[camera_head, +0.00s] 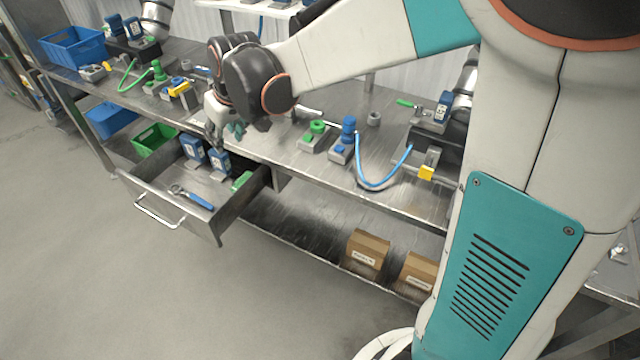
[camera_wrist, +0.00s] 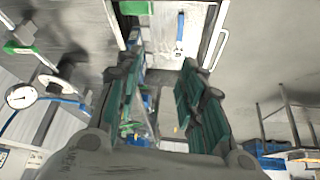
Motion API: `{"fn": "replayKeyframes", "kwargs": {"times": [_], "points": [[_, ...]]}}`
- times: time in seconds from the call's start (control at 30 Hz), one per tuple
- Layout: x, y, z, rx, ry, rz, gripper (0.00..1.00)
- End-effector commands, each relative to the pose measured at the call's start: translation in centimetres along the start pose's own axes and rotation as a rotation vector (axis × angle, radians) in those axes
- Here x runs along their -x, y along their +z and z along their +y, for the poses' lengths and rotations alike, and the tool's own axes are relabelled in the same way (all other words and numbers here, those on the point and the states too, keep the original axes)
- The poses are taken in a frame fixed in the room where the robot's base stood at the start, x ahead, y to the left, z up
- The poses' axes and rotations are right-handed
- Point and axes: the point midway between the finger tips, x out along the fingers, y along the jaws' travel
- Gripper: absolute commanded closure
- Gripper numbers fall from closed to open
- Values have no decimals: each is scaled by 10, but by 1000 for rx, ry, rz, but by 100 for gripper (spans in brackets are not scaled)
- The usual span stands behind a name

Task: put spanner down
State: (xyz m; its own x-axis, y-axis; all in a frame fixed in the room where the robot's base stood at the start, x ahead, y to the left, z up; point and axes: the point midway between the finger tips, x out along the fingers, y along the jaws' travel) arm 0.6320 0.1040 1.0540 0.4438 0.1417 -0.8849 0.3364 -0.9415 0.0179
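A spanner with a blue handle (camera_head: 197,200) lies flat on the floor of the open metal drawer (camera_head: 188,222), near its front. In the wrist view the spanner (camera_wrist: 180,30) lies beyond the fingertips, apart from them. My gripper (camera_head: 230,132) is above the back part of the drawer, close to the workbench edge. In the wrist view its two teal-padded fingers (camera_wrist: 165,72) stand apart, and I see nothing gripped between them.
Two blue boxes (camera_head: 206,157) stand in the back of the drawer, beside a green item (camera_head: 241,181). The workbench (camera_head: 290,158) carries gauges, valves and a blue hose (camera_head: 372,186). Cardboard boxes (camera_head: 367,252) sit on the lower shelf. The floor before the drawer is clear.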

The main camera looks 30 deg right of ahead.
Motion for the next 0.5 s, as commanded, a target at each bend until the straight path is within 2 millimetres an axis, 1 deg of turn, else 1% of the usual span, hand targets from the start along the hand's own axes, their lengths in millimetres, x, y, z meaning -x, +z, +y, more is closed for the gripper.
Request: {"fn": "replayKeyframes", "kwargs": {"times": [0.03, 0.2, 0.27, 0.4, 0.5], "points": [[18, 12, 3, -18, 10, 6, 64], [67, 50, 9, -76, 42, 30, 64], [82, 66, 11, -96, 54, 38, 64], [112, 103, 13, -144, 79, 59, 64], [129, 131, 14, -178, 98, 72, 64]]}}
